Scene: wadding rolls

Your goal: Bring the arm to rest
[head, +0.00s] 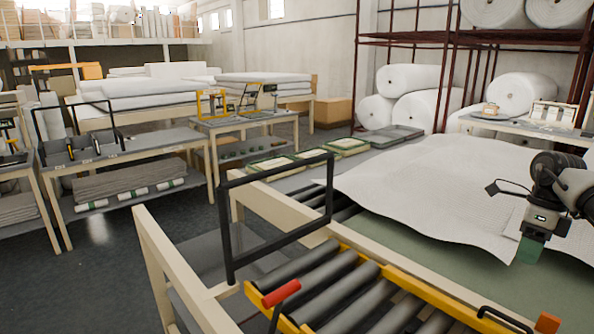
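My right arm enters from the right edge, and its gripper (531,247) points down with a green tip. The gripper is at the front right edge of a large white wadding sheet (430,185). I cannot tell whether it touches the sheet or whether its fingers are open or shut. The sheet lies wavy over a green-grey table surface (440,275), with its near edge slightly raised. My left gripper is not in view.
A roller conveyor (340,290) with yellow rails and a red handle (281,293) stands in front. A black frame (228,220) rises at the table's left corner. Benches with stacked sheets (150,95) fill the left. White rolls (408,95) sit on racks behind. Open floor (100,270) lies at lower left.

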